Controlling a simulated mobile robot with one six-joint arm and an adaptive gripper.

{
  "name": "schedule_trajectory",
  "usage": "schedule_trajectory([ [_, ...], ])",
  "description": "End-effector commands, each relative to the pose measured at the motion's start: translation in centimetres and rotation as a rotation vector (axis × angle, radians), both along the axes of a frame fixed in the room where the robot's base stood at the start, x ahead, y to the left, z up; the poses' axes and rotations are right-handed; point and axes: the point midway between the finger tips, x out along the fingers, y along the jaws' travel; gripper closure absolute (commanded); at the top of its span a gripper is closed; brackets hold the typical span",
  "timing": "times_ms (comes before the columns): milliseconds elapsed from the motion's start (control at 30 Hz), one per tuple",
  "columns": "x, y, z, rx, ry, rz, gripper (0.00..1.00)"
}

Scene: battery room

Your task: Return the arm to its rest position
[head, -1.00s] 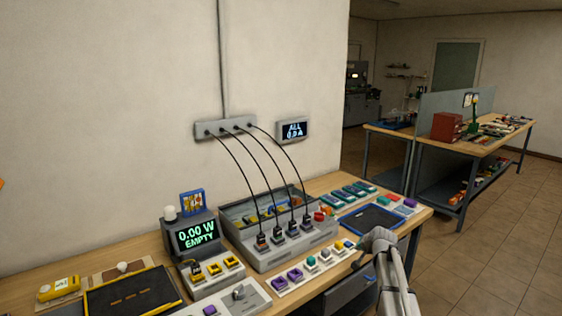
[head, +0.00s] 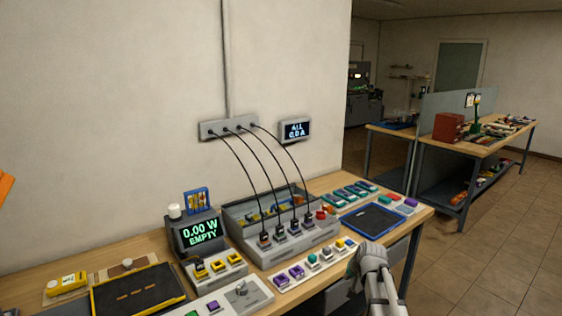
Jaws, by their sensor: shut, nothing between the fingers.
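My arm (head: 376,268) shows at the lower right of the head view, in front of the bench's right part. Its rounded grey joint is uppermost, and pale links run down from it to the bottom edge. My gripper's fingers do not show. The joint covers part of the bench's front edge, near the strip with coloured blocks (head: 311,264). I cannot tell whether it touches anything.
The wooden bench (head: 143,246) holds a display reading 0.00 W EMPTY (head: 200,233), a grey charging unit (head: 285,251) with several cables, a blue-black tray (head: 373,219) and a dark mat (head: 137,289). Open tiled floor (head: 485,255) lies to the right, before another workbench (head: 487,145).

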Motion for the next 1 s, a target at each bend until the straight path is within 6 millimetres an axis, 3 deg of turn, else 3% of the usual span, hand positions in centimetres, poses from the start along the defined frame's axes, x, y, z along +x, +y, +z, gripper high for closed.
schedule_trajectory([
  [33,-2.5,1.0,-0.2,-0.021,0.037,0.031,1.0],
  [200,-10.8,3.7,-1.3,-0.116,0.204,0.163,1.0],
  [300,-15.3,4.7,-1.6,-0.17,0.299,0.23,1.0],
  [433,-19.6,5.3,-1.8,-0.22,0.392,0.291,1.0],
  [600,-22.1,5.5,-1.8,-0.251,0.453,0.323,1.0],
  [1000,-22.2,5.5,-1.8,-0.255,0.46,0.327,1.0],
])
